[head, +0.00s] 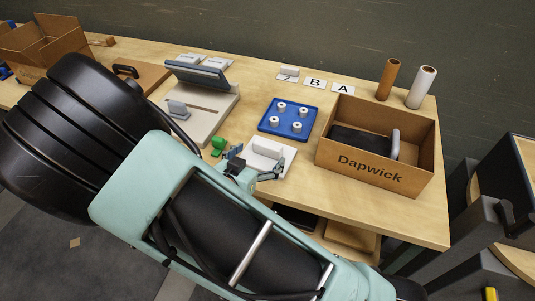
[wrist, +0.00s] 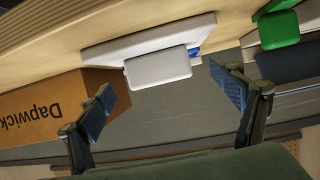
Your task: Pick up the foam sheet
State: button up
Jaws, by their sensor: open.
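I take the foam sheet to be the pale white slab (head: 268,148) on a white flat stand (head: 285,160) near the table's front edge, though I cannot be sure of this. In the wrist view the slab (wrist: 158,68) shows in front of its white stand (wrist: 150,38), between and beyond my fingertips. My gripper (head: 256,163) is open and empty, with blue pads, on the near side of the stand. In the wrist view my gripper (wrist: 162,84) has its fingers wide apart, and neither visibly touches the slab.
A Dapwick cardboard box (head: 372,170) with a black item inside stands to the right. A blue tray with white rings (head: 288,118) lies behind the stand. A green object (head: 218,146) is close on the left. Two rolls (head: 388,79) stand at the back right.

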aim_at(266, 149)
jog(key=x, duration=0.5)
jog(key=shift+w+d+r, duration=0.1)
jog(key=shift+d+r, duration=0.05)
jog(key=shift+c, duration=0.4)
jog(key=c, duration=1.1)
